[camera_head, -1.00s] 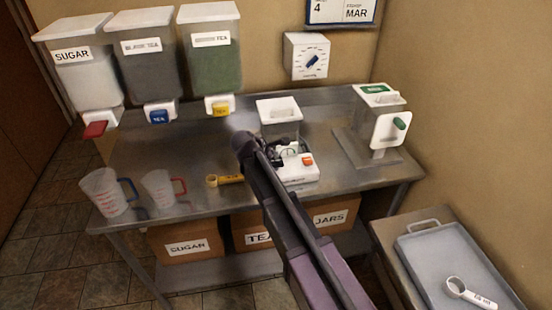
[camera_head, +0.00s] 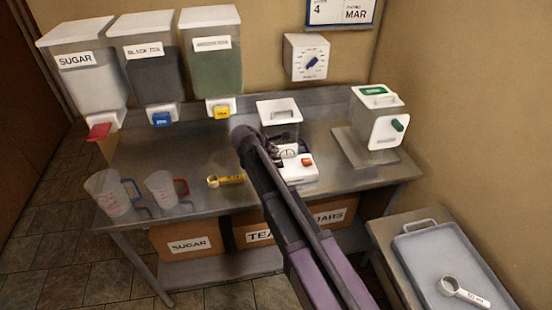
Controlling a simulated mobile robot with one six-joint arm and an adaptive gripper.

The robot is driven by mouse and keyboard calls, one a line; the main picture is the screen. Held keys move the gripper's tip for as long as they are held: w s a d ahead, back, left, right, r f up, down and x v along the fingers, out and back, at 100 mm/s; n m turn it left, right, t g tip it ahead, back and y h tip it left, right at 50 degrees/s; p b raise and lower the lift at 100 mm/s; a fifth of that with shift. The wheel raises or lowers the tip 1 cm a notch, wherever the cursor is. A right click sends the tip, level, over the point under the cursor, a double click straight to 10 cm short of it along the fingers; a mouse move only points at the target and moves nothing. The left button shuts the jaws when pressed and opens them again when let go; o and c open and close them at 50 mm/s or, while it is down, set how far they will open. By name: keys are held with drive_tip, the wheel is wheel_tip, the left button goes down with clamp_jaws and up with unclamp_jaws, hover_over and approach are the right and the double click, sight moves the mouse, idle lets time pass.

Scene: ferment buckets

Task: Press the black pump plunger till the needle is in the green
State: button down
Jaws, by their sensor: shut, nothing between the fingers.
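The white pump unit (camera_head: 304,175) sits on the steel table, with a small round gauge (camera_head: 290,153) and an orange-red button on its front right. My gripper (camera_head: 277,144) is small and dark at the end of my arm, over the unit's back left, shut and holding nothing I can see. The black plunger cannot be told apart from the dark gripper there. Whether they touch is unclear. The gauge is partly hidden, and its needle and green zone are too small to read.
A white-lidded canister (camera_head: 279,112) stands close behind the unit. A yellow scoop (camera_head: 226,181) and two clear measuring jugs (camera_head: 110,193) are at left. Sugar and tea hoppers (camera_head: 212,62) hang above. A tray (camera_head: 420,262) is at lower right.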

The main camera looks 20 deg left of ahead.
drive_tip(key=shift+r+p, duration=0.9)
drive_tip(key=shift+r, duration=0.3)
drive_tip(key=shift+w+d, duration=0.1)
idle(1.4)
